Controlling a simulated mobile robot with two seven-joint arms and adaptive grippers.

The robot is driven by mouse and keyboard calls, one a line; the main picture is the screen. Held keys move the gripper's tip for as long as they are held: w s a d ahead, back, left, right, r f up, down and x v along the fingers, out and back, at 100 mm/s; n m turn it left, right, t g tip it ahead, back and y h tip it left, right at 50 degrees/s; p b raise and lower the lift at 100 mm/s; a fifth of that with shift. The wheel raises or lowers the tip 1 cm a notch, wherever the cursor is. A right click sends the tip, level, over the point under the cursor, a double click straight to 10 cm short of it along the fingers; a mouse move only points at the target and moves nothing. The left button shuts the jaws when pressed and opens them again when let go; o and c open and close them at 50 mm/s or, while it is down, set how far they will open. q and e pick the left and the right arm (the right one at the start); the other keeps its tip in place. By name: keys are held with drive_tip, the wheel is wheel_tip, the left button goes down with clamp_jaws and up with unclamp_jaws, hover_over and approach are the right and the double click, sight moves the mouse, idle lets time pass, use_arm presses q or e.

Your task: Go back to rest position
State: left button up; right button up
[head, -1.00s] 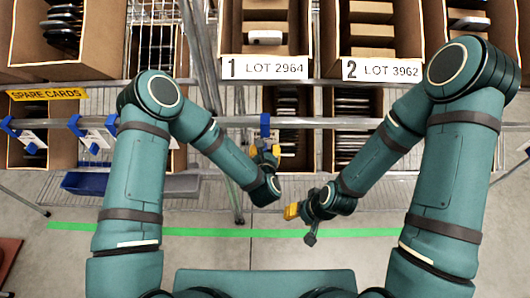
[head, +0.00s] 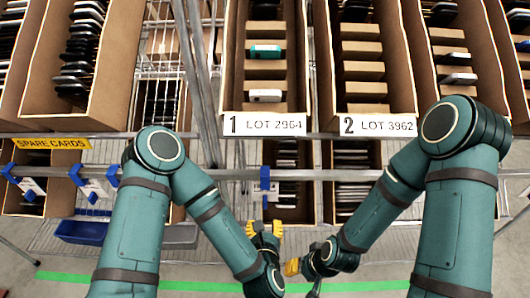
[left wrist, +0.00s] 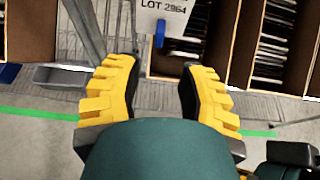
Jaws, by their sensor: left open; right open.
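In the head view my left gripper (head: 264,230) has yellow fingers and hangs in front of the lower shelf, below the carton labelled 1 LOT 2964 (head: 264,123). In the left wrist view its two yellow fingers (left wrist: 158,95) stand wide apart with nothing between them. My right gripper (head: 298,268) is close by on the right, lower, below the carton labelled 2 LOT 3962 (head: 377,125). One yellow finger shows; I see nothing held in it. Both arms are bent, with the forearms turned inward.
Tilted cartons of dark, flat items fill the upper rack. A yellow SPARE CARDS sign (head: 52,143) and a blue bin (head: 82,232) are at left. A rail (head: 350,174) with blue clips crosses behind the grippers. A green line (head: 190,286) marks the floor.

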use_arm(q)
drive_tip(key=s+a+f+m+g+h, duration=0.1)
drive_tip(key=s+a+f+m+g, duration=0.2)
drive_tip(key=m, duration=0.8)
drive_tip(key=s+a+f+m+g+h, duration=0.1)
drive_tip(key=s+a+f+m+g, duration=0.2)
drive_tip(key=m, duration=0.9)
drive_tip(key=s+a+f+m+g+h, duration=0.1)
drive_tip(key=s+a+f+m+g, duration=0.2)
drive_tip(key=m+g, duration=0.3)
drive_tip(key=m, duration=0.5)
drive_tip(key=shift+a+f+h, duration=0.2)
drive_tip(key=shift+a+h, duration=0.2)
drive_tip(key=shift+r, duration=0.1)
